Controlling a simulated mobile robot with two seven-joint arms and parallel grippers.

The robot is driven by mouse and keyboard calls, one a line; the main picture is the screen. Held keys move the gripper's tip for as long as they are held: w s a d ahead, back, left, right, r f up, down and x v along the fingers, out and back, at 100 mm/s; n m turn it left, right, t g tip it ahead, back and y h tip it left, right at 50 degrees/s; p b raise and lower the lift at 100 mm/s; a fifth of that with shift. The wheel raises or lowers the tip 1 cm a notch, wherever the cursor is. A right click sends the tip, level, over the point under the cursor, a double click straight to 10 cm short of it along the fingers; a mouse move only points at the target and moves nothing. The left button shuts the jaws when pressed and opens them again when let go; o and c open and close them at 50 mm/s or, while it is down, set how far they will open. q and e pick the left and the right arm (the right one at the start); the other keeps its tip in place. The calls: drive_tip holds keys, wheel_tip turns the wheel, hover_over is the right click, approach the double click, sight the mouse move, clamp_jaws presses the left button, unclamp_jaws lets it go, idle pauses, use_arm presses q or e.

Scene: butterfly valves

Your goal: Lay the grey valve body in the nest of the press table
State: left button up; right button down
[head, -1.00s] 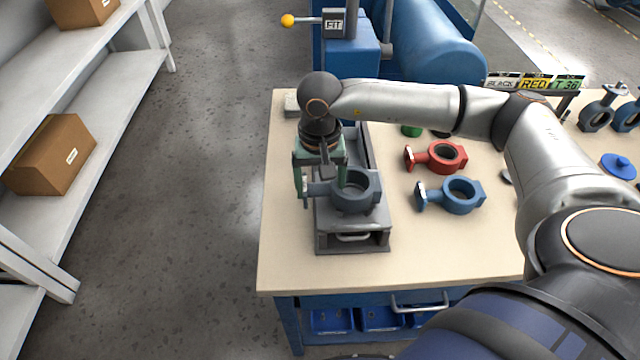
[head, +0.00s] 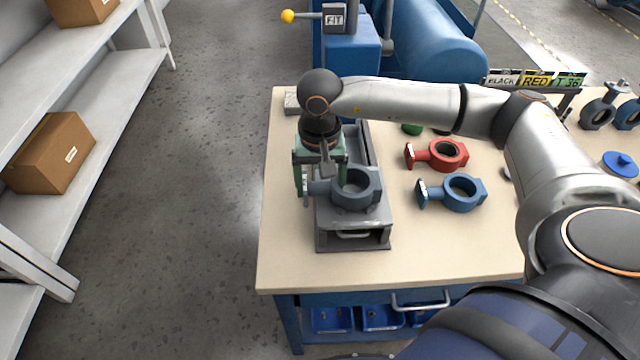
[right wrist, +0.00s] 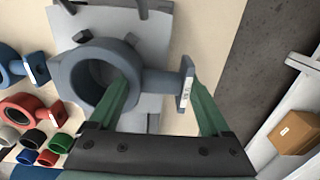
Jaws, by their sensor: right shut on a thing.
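The grey valve body (head: 368,198) is a ring with a short neck and a flange. It is over the grey press table (head: 380,238) at the table's left part. In the right wrist view the valve body (right wrist: 72,80) lies flat above the pale plate of the press table (right wrist: 185,22), which has small dark blocks (right wrist: 82,37) around the ring. My right gripper (head: 322,186) is shut on the valve body at its neck side; its green fingers (right wrist: 160,88) show in the right wrist view. I cannot tell whether the ring touches the plate. My left gripper is out of view.
A red valve body (head: 437,154) and a blue valve body (head: 460,193) lie to the right on the workbench (head: 290,270). A blue press (head: 350,60) stands behind. Shelving with a cardboard box (head: 48,152) is at the left. The bench front right is clear.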

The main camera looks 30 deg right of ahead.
drive_tip(key=shift+r, duration=0.1)
drive_tip(key=shift+c, duration=0.3)
unclamp_jaws()
drive_tip(key=shift+o, duration=0.3)
wheel_tip(320, 180, up, 12)
drive_tip(key=shift+r, duration=0.25)
